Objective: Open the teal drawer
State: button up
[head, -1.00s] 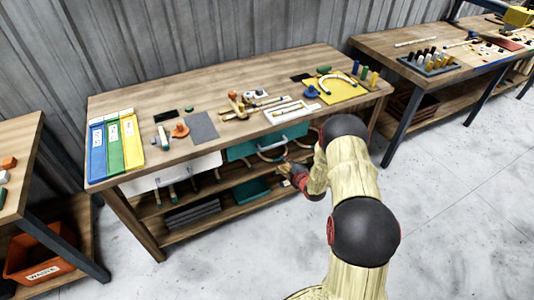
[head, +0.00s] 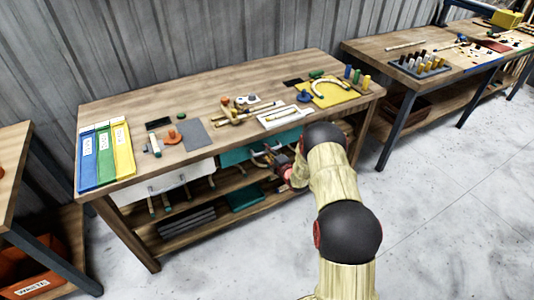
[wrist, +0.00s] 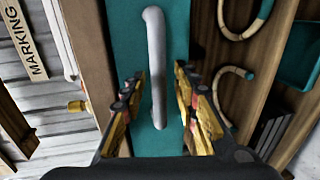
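The teal drawer (head: 235,157) sits under the front edge of the middle workbench and looks closed. In the wrist view its teal front (wrist: 123,40) fills the centre, with a pale grey bar handle (wrist: 156,60) running lengthwise in the picture. My gripper (wrist: 160,80) is open, its two yellow and black fingers on either side of the handle's lower part. I cannot tell whether either finger touches it. In the head view my gripper (head: 268,160) is in front of the drawer and hides most of the handle.
A white drawer (head: 165,183) is left of the teal one. Below, a shelf holds a teal tray (head: 245,197) and grey slats (head: 187,221). Curved rattan pieces (wrist: 240,75) hang beside the drawer. Tools and parts cover the bench top (head: 130,98). The floor right of my arm is clear.

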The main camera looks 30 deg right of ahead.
jog(key=c, duration=0.3)
jog(key=c, duration=0.4)
grip_shut()
dwell(0.3)
